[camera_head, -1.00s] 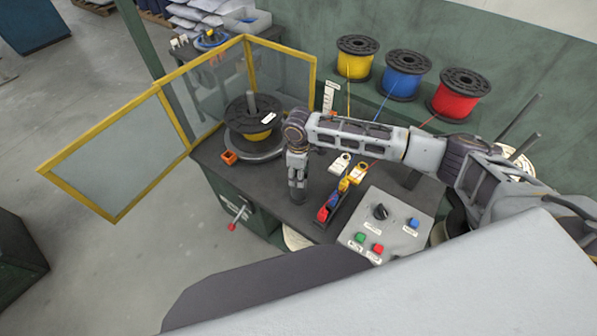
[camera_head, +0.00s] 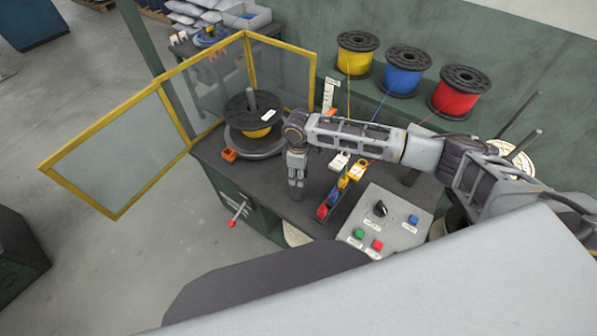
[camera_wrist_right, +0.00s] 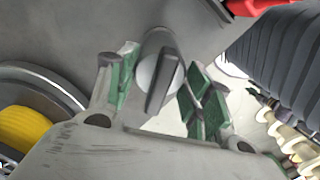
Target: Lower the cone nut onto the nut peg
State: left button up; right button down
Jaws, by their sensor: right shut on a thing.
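My right gripper (camera_head: 297,192) points down over the dark bench top, to the right of the spool on the turntable. In the right wrist view its green-padded fingers (camera_wrist_right: 163,93) are shut on a grey, rounded metal piece, the cone nut (camera_wrist_right: 147,72). A darker, flat-sided bar shows across the nut's face; I cannot tell if it is part of the nut or the peg. In the head view my fingers mostly hide the nut. I cannot make out the nut peg for certain, nor whether the nut touches it. My left gripper is not in view.
A black spool with yellow wire (camera_head: 262,113) stands left, inside a yellow-framed guard (camera_head: 157,92). A rack of red, yellow and blue parts (camera_head: 331,201) and a button panel (camera_head: 392,222) are close on the right. Yellow, blue and red spools (camera_head: 466,88) stand behind.

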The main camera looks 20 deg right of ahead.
dwell(0.4)
jog(key=c, duration=0.5)
grip_release()
jog(key=shift+c, duration=0.2)
jog(key=shift+f, duration=0.1)
notch_tip(320, 180, up, 12)
jog(key=shift+s+a, duration=0.1)
jog(key=shift+s, duration=0.05)
dwell(1.3)
